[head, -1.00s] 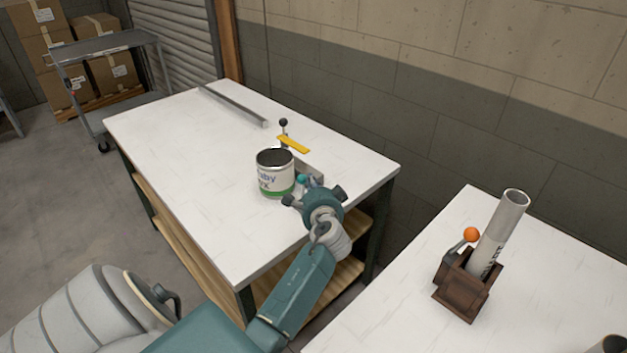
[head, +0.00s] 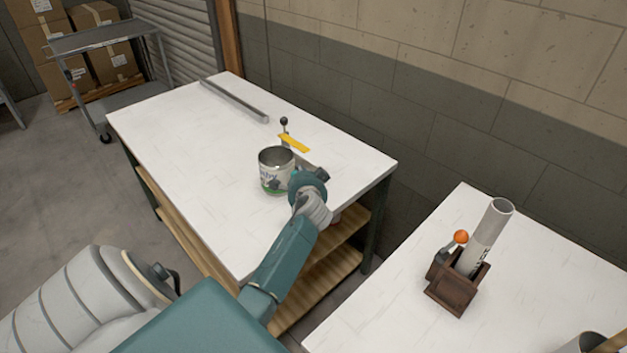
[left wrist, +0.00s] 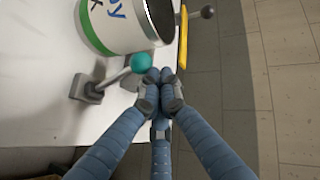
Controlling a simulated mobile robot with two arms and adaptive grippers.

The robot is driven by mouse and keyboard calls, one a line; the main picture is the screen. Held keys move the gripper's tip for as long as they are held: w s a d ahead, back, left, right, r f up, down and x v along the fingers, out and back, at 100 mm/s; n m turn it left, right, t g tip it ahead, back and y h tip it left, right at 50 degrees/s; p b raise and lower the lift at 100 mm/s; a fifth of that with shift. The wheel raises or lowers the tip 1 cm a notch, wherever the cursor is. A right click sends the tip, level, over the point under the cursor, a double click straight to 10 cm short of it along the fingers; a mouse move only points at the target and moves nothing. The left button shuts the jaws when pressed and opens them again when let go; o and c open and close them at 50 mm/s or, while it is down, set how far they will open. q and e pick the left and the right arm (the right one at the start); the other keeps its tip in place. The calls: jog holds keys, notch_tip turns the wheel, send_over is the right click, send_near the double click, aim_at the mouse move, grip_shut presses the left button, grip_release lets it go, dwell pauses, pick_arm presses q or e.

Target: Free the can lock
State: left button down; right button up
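The open can (head: 275,177), white with a green band and lettering, stands upright near the right end of the left table; it also shows in the left wrist view (left wrist: 115,22). Beside it a lever with a teal ball (left wrist: 141,63) rises at a slant from a grey base (left wrist: 88,89). A yellow bar (head: 294,143) lies behind the can, near a black-knobbed lever (head: 284,122). My left gripper (left wrist: 161,92) has its blue fingertips together, empty, close to the teal ball; I cannot tell if they touch. In the head view my wrist hides the fingers and teal ball. My right gripper is out of view.
A grey rail (head: 235,101) lies along the table's back. A second table (head: 395,307) at the right holds a brown holder (head: 457,288) with a grey tube (head: 486,236) and an orange-knobbed lever (head: 460,237). The left part of the first table is clear.

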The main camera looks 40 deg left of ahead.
pick_arm(q)
jog(key=shift+w+a, duration=0.1)
jog(key=shift+a, duration=0.55)
jog(key=shift+f, duration=0.1)
